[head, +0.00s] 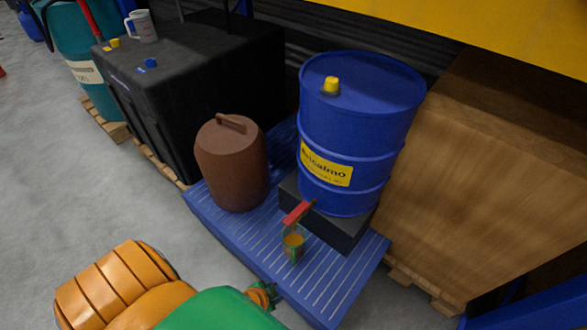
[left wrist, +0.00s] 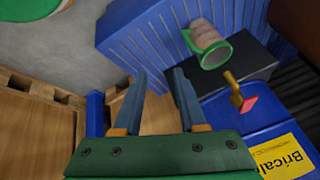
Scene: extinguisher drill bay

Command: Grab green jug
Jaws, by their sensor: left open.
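The green jug (head: 293,244) stands on the blue pallet, just below the red tap handle (head: 298,213) of the blue drum (head: 350,125); its inside looks orange. In the left wrist view the jug (left wrist: 209,45) shows a green rim and handle and a pale, patterned body. My left gripper (left wrist: 160,72) is open, with nothing between its fingers; the jug is apart from it, beyond and right of the fingertips. In the head view my left arm comes in at the bottom, and its hand is short of the jug. My right gripper is not in view.
The slatted blue pallet (head: 330,290) also holds a brown canister (head: 232,165). A dark block (head: 348,230) supports the drum. A black tank (head: 200,80) with a white jug (head: 143,25) stands left; a large wooden crate (head: 490,170) stands right. Grey floor (head: 90,190) is clear at left.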

